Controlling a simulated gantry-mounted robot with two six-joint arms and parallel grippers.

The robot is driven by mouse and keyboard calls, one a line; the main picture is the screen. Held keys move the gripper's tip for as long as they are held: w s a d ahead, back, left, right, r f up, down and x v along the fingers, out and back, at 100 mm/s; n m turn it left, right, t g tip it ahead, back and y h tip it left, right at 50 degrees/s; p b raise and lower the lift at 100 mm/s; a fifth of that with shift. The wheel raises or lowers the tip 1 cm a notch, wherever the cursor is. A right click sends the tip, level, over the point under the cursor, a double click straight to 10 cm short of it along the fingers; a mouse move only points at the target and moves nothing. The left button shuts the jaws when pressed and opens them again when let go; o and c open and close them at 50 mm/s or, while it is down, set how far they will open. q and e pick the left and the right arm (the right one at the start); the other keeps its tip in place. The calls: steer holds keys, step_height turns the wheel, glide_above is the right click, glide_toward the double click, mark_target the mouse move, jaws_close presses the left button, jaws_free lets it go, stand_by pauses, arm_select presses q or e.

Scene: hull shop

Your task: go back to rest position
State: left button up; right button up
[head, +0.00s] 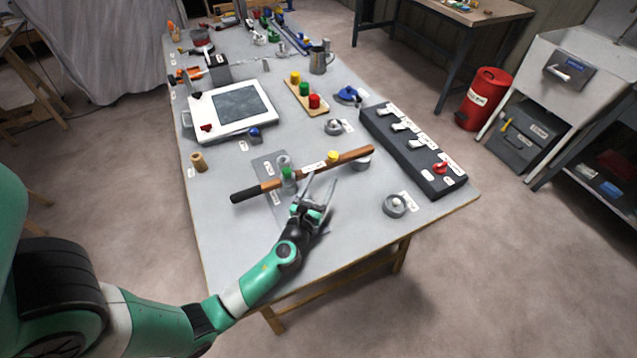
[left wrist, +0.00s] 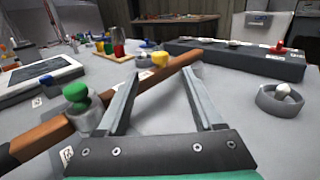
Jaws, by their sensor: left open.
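My left gripper (head: 318,189) is open and empty, over the near part of the grey table (head: 345,231). In the left wrist view its two fingers (left wrist: 160,100) are spread with nothing between the tips. A wooden bar with a black grip (head: 260,188) lies just beyond the fingers in the head view. In the left wrist view the bar (left wrist: 40,137) crosses from lower left to upper middle. A green knob (head: 287,173) and a yellow knob (head: 333,155) stand by the bar. My right gripper is in neither view.
A black switch box (head: 412,147) lies along the table's right side. A round metal dish (head: 394,205) sits right of the gripper. A white framed panel (head: 234,108), a wooden peg (head: 199,162) and a board with coloured knobs (head: 303,97) stand farther back. The near table corner is clear.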

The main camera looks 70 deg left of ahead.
arm_select(q)
steer(key=shift+v, duration=1.05)
